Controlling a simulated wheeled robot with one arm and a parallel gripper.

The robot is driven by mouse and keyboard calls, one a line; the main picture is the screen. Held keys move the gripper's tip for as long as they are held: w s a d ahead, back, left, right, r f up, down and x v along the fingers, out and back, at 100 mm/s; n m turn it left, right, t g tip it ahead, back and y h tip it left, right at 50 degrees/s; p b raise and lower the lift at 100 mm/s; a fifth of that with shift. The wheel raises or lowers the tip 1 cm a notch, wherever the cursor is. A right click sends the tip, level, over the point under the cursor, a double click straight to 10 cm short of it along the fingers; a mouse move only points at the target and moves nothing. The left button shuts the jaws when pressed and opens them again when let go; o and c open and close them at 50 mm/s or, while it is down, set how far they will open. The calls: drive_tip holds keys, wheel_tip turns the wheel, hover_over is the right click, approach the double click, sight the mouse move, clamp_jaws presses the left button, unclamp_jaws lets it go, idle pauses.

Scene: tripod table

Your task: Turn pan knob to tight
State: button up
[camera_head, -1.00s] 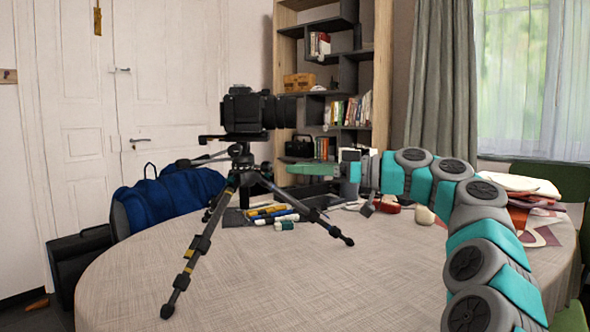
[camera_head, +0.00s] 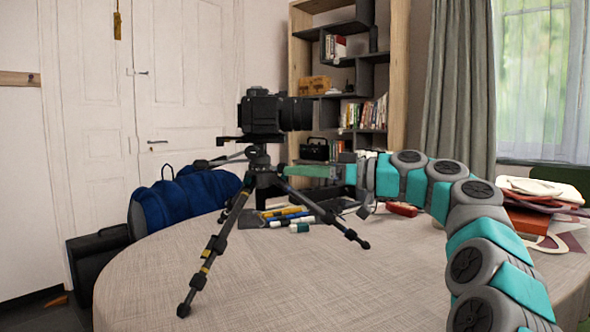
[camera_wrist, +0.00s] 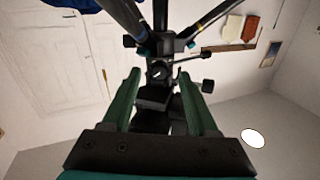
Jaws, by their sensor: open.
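A black camera (camera_head: 268,114) sits on a black tripod (camera_head: 214,245) that stands on the round table. My gripper (camera_head: 288,171), with green fingers, is just right of the tripod head, at its height. In the wrist view the tripod appears upside down, legs at the top. My gripper (camera_wrist: 158,76) is open there, one finger on each side of the tripod head (camera_wrist: 155,95). A small round knob (camera_wrist: 157,72) shows between the fingertips; I cannot tell whether they touch it. Other knobs stick out at the left (camera_wrist: 129,41) and right (camera_wrist: 207,86). Which is the pan knob is not clear.
The table (camera_head: 290,280) is clear in front. Markers (camera_head: 290,218) lie behind the tripod, and a red object (camera_head: 402,209) lies behind my arm. Folded papers or cloths (camera_head: 535,200) are stacked at right. A blue bag (camera_head: 185,203) is at left.

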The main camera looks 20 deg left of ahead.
drive_tip(key=shift+w+a, duration=0.1)
drive_tip(key=shift+a, duration=0.75)
clamp_jaws()
